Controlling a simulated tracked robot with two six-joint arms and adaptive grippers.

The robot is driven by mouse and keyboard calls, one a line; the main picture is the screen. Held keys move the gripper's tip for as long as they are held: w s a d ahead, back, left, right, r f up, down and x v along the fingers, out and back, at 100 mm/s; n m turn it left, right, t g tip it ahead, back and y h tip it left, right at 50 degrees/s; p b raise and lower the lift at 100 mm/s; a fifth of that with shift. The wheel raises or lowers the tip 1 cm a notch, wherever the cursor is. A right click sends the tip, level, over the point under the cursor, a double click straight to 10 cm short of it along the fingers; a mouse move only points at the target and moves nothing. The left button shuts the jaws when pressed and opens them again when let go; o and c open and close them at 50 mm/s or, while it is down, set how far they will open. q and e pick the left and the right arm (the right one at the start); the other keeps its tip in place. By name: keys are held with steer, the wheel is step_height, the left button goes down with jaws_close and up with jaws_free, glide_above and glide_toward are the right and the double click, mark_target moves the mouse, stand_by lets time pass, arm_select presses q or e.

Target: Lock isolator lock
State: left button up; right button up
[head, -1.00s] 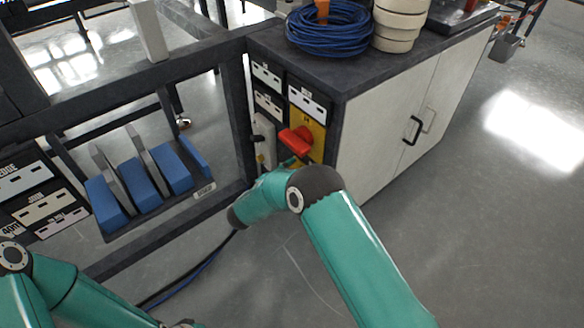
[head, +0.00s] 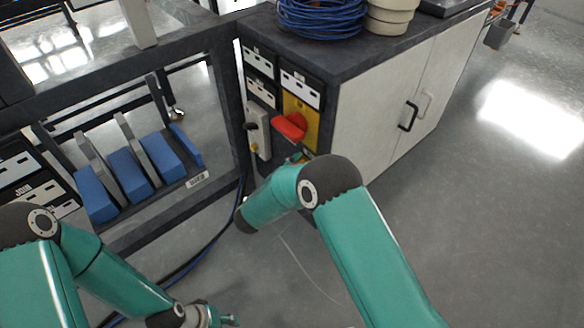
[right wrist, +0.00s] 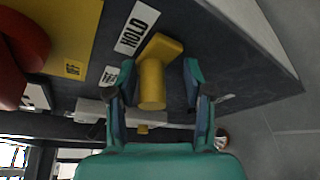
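The isolator's red handle (head: 290,126) sits on a yellow plate (head: 312,127) on the cabinet end; it also shows at the left edge of the right wrist view (right wrist: 22,45). A yellow lock piece (right wrist: 152,82), a round barrel with a flat head, stands beside the HOLD label (right wrist: 137,27). My right gripper (right wrist: 158,75) is open, one finger on each side of this piece, with visible gaps. In the head view, my right forearm mostly hides that gripper. My left gripper (head: 228,320) is low at the bottom edge, away from the isolator; its finger opening is unclear.
A grey box (head: 260,132) with a black knob is left of the isolator. The dark frame (head: 222,105) and a rack of blue blocks (head: 130,172) stand further left. Cables (head: 205,250) run on the floor. Floor right of the cabinet is clear.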

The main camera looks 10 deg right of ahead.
steer(key=shift+a, duration=0.15)
steer(key=shift+s+a+r, duration=0.1)
steer(key=shift+s+a, duration=0.05)
steer(key=shift+a, duration=0.1)
steer(key=v, duration=0.6)
steer(key=shift+s+a, duration=0.15)
steer(key=shift+s, duration=0.2)
